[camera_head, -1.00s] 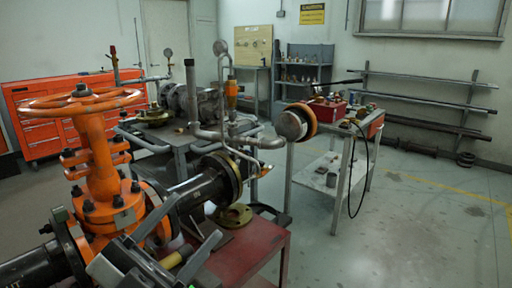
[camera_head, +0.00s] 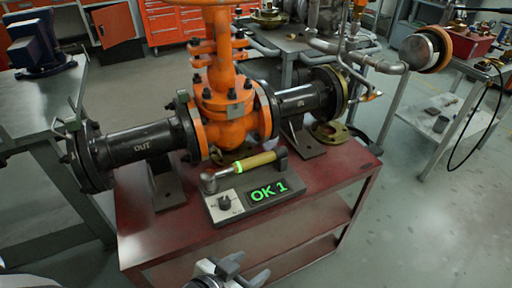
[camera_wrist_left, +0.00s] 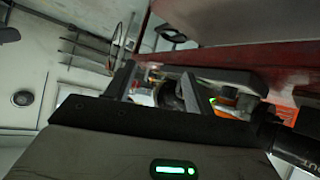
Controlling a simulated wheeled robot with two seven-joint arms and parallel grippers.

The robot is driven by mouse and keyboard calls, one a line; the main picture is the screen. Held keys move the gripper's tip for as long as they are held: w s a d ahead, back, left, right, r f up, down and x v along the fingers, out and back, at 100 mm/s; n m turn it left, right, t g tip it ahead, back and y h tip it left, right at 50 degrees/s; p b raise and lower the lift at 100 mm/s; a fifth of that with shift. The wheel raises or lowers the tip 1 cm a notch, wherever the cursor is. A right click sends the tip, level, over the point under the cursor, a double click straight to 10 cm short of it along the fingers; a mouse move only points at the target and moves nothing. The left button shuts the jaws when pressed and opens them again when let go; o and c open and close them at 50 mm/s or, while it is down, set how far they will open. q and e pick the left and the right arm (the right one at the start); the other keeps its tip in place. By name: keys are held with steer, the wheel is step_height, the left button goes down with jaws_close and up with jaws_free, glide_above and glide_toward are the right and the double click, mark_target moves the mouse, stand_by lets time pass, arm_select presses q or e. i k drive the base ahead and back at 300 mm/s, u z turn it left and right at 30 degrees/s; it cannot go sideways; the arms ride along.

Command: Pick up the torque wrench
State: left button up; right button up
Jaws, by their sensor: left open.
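My left gripper (camera_head: 248,270) is at the bottom of the head view, in front of the table and nearer to me than the wrench. It is open and apart from the wrench. The left wrist view shows the jaws in the foreground near a red edge (camera_wrist_left: 250,55); I cannot make out the wrench there. My right gripper is not in view.
The orange gate valve (camera_head: 225,100) with black flanged pipes (camera_head: 145,145) stands behind the wrench. A brass flange (camera_head: 330,132) lies at the table's back right. A grey bench (camera_head: 40,110) is at left, and a metal cart (camera_head: 450,115) is at right. Open floor lies right of the table.

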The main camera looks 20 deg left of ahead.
mark_target(209, 177)
steer(key=u, duration=0.35)
steer(key=k, duration=0.5)
steer(key=u, duration=0.7)
steer(key=i, duration=0.9)
steer(key=z, duration=0.9)
